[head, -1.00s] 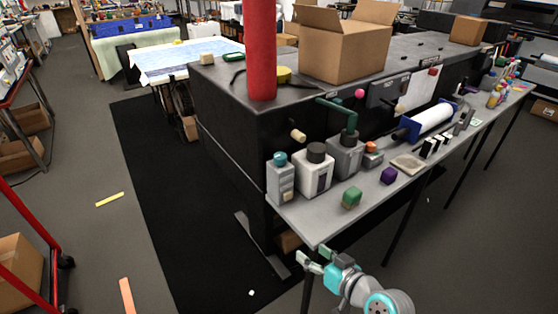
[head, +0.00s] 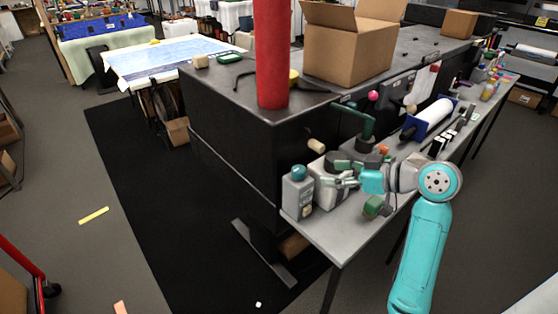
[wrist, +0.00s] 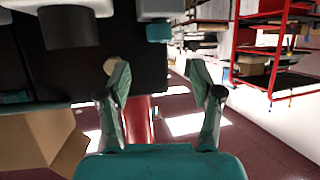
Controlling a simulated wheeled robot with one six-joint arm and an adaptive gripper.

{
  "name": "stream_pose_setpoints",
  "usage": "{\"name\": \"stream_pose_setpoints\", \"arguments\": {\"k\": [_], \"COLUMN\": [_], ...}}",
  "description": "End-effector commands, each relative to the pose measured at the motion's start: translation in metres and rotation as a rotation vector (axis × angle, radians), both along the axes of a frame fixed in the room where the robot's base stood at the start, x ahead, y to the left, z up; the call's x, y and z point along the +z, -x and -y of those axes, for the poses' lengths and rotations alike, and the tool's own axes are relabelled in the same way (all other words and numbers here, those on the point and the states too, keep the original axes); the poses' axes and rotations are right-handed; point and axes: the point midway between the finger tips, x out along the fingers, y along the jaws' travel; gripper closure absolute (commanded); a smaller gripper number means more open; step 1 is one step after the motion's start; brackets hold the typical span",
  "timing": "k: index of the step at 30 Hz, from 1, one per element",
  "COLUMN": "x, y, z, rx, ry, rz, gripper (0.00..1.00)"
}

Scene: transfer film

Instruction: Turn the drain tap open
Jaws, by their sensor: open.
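A dark green bent pipe with a handle (head: 362,118) juts from the front of the black machine, above a dark-capped container. A beige round knob (head: 316,145) sticks out of the same face to its left; the knob also shows in the wrist view (wrist: 111,66). I cannot tell for sure which of them is the drain tap. My gripper (head: 335,173) is open and empty, over the white jug and just below the pipe and knob in the head view. In the wrist view my gripper (wrist: 161,80) has the knob behind its left finger, apparently not held.
A grey bottle with a teal cap (head: 298,192) and a white jug (head: 328,192) stand on the narrow bench (head: 335,235). A red column (head: 271,60) and cardboard box (head: 347,50) stand on the machine.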

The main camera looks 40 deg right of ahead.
Motion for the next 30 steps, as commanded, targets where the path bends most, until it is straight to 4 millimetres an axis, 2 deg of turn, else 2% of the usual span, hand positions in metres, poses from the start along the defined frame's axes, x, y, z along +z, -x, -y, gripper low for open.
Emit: {"name": "stream_pose_setpoints", "arguments": {"k": [4,8,21,30], "x": [0.003,-0.001,-0.029,-0.038], "y": [0.0,-0.009,-0.074,-0.093], "z": [0.002,-0.002,-0.022,-0.027], "rx": [0.008,0.011,0.011,0.007], "ry": [0.01,0.01,0.01,0.01], "rz": [-0.002,-0.003,-0.003,-0.002], "gripper": [0.35,0.35,0.35,0.35]}}
